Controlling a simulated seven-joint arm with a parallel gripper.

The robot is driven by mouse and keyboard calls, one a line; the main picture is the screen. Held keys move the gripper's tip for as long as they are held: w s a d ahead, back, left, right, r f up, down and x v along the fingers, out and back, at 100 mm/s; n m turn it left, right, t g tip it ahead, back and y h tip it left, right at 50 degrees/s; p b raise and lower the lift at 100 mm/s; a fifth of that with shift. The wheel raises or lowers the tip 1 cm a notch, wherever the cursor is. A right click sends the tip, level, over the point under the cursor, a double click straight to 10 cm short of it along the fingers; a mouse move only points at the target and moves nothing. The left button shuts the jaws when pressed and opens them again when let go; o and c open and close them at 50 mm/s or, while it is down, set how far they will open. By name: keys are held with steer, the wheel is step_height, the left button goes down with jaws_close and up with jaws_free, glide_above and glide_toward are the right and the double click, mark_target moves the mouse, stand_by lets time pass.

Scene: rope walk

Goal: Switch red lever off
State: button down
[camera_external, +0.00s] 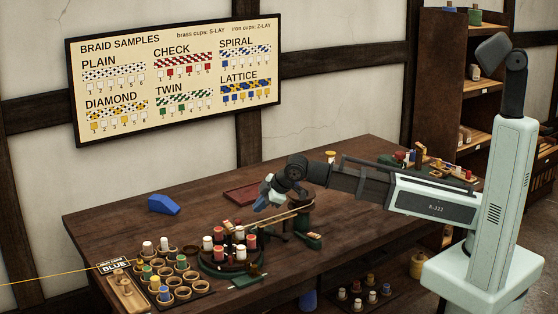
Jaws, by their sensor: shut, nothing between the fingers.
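My gripper (262,203) is shut and empty. It hangs over the table, just above and behind the round braiding stand (232,262). The stand carries several red and white bobbins (219,234). A small green and tan part (314,238) lies to the right of the post.
A blue block (163,204) and a flat dark red tray (247,192) lie farther back. The table's left rear is mostly clear.

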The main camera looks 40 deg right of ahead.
mark_target(238, 222)
steer(key=x, duration=0.9)
steer(key=shift+w, duration=0.1)
steer(key=shift+w, duration=0.1)
steer(key=shift+w+r+g, duration=0.2)
steer(key=shift+g, duration=0.1)
steer(key=shift+w+a+r+g, duration=0.1)
steer(key=shift+w+r+g, duration=0.1)
steer(key=shift+w+g, duration=0.1)
steer(key=shift+w+g, duration=0.2)
steer(key=shift+g, duration=0.1)
steer(key=shift+w+a+r+m+g, duration=0.1)
steer(key=shift+w+r+m+g, duration=0.15)
steer(key=shift+w+g, duration=0.3)
steer(key=shift+w+r+m+g, duration=0.15)
steer(key=shift+w+r+g, duration=0.1)
steer(key=shift+w+g, duration=0.35)
steer(key=shift+w+r+g, duration=0.1)
steer(key=shift+w+g, duration=0.95)
steer(key=shift+g, duration=0.2)
steer(key=shift+w, duration=0.4)
